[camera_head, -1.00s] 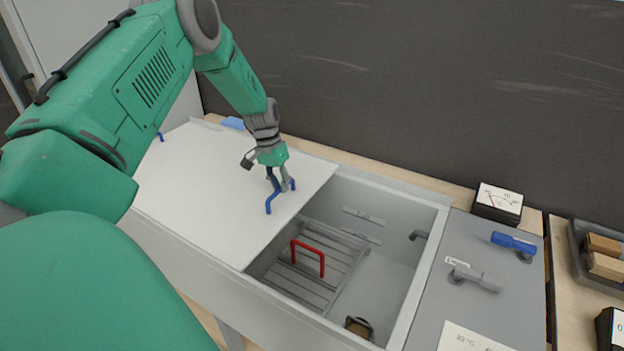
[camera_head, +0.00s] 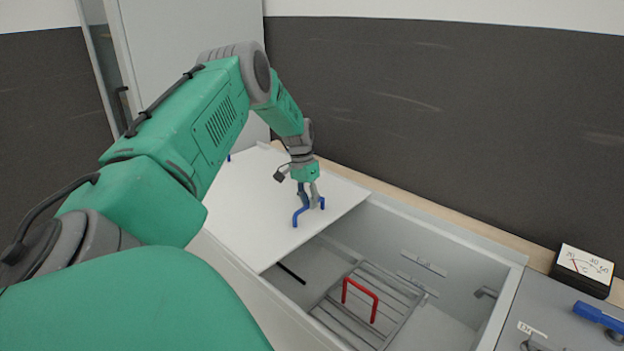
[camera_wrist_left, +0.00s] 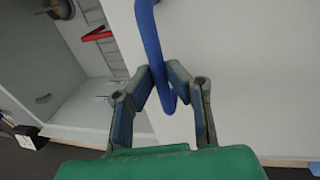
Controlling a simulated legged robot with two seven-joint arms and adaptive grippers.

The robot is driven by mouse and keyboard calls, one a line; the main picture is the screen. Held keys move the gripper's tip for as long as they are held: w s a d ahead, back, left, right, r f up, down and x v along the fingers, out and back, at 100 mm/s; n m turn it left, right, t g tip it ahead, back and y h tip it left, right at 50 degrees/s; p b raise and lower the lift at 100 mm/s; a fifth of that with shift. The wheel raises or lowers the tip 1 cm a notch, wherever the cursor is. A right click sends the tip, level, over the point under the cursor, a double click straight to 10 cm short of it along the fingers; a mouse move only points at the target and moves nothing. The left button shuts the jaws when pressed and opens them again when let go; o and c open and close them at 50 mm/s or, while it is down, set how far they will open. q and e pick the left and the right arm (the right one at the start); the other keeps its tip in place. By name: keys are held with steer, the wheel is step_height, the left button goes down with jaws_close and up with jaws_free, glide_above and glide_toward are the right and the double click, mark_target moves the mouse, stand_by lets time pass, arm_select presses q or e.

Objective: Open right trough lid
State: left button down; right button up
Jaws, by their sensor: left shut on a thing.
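The white trough lid (camera_head: 245,215) lies flat over the left part of the grey trough (camera_head: 450,245), and the right part stands uncovered. A blue bar handle (camera_head: 297,217) stands on the lid near its right edge. My left gripper (camera_head: 309,202) is shut on this blue handle from above. In the left wrist view, my left gripper (camera_wrist_left: 160,85) has its fingers around the blue handle (camera_wrist_left: 150,45), with the white lid (camera_wrist_left: 230,70) beneath. My right gripper is out of view.
Inside the open part lies a slatted grey rack (camera_head: 395,308) with a red handle (camera_head: 347,290). A gauge box (camera_head: 583,270) stands at the right behind a blue lever (camera_head: 598,315). A dark wall (camera_head: 450,110) rises behind the bench.

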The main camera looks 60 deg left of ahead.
arm_select(q)
steer(key=c, duration=1.6)
jaws_free()
steer(key=shift+d, duration=0.1)
steer(key=shift+d+r, duration=0.3)
steer(key=shift+d, duration=0.3)
steer(key=shift+a+f, duration=0.2)
steer(key=shift+a, duration=0.3)
steer(key=shift+a+r, duration=0.1)
steer(key=shift+r, duration=0.15)
steer(key=v, duration=1.1)
steer(key=shift+w+r, duration=0.1)
steer(key=shift+d+r, duration=0.15)
steer(key=shift+d, duration=0.2)
